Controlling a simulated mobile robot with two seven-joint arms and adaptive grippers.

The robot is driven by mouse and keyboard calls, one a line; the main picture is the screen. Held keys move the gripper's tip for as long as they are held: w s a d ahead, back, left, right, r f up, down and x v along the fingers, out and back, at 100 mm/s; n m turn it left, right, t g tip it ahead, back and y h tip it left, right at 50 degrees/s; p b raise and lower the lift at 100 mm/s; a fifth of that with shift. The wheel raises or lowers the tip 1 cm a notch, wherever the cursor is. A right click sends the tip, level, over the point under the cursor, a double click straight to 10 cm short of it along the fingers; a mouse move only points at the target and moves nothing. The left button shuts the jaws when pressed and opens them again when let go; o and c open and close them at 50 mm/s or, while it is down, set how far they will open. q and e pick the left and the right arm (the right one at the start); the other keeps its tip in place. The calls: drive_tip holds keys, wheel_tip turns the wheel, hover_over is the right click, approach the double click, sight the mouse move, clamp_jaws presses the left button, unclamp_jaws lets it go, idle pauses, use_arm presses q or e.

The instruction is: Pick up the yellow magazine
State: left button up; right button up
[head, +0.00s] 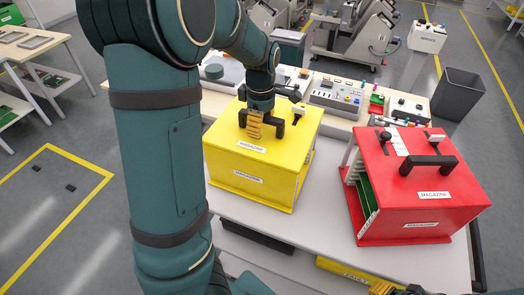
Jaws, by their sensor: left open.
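The yellow magazine (285,158) is a box with "MAGAZINE" labels, standing upright on the grey table, left of the red magazine (418,188). A black handle and a small black lever with a white part are on its top. My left gripper (256,128) points down from above at the handle, open; its tan finger pad shows in front of the handle's left part. I cannot tell whether the handle lies between the fingers or is touched. My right gripper (385,289) shows only in part at the bottom edge; its jaws cannot be made out.
The red magazine has a black handle and green boards in its open left side. A bench with control panels (345,96) stands behind. A grey bin (457,93) is at the back right. The grey table top (325,215) is free between the magazines.

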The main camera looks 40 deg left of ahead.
use_arm(q)
drive_tip(key=shift+w, duration=0.1)
clamp_jaws()
drive_tip(key=shift+r, duration=0.15)
drive_tip(key=shift+w+r, duration=0.1)
drive_tip(key=shift+r, duration=0.4)
wheel_tip(320, 180, up, 11)
drive_tip(key=shift+f+p, duration=0.1)
drive_tip(key=shift+p, duration=0.85)
wheel_tip(320, 180, up, 16)
wheel_tip(320, 180, up, 7)
idle(0.6)
